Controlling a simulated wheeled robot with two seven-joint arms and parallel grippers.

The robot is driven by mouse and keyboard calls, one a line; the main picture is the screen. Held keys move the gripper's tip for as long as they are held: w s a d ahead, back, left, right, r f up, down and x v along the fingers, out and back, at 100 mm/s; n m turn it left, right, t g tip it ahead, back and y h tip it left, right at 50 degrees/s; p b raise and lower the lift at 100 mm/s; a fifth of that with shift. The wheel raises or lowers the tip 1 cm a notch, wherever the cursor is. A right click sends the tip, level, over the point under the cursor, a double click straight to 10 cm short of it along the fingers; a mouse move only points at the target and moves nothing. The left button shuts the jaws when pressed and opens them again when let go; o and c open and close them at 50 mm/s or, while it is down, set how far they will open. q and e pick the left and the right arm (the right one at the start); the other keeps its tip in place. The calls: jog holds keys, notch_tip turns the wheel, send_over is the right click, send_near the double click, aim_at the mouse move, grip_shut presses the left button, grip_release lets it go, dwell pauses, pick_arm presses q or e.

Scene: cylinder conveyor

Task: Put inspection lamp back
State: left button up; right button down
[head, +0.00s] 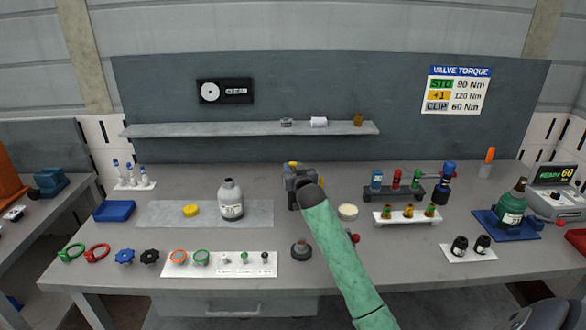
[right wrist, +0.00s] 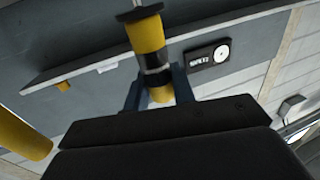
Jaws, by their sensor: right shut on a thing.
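My right gripper (head: 303,182) is above the middle of the bench, with its arm coming in from the lower right. It is shut on a yellow and black cylindrical thing, which I take to be the inspection lamp (right wrist: 148,38). In the right wrist view the lamp stands between the blue fingers (right wrist: 157,92), with black bands and a dark disc near its upper end. In the head view only a bit of its yellow (head: 292,164) shows; the gripper hides the rest. A round dark holder (head: 301,250) with a raised collar stands on the bench in front of the gripper. My left gripper is not in view.
A white bottle (head: 231,203) and yellow cap (head: 191,210) are on a grey mat left of the gripper. A cream disc (head: 348,211) and a red knob (head: 355,238) are close to my right arm. A white ring board (head: 220,264) lies left of the holder.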

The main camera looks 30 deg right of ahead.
jog(key=shift+f+b, duration=0.4)
jog(key=shift+f, duration=0.6)
jog(key=c, duration=1.1)
grip_release()
jog(key=shift+r+p, duration=2.25)
jog(key=shift+r, duration=0.75)
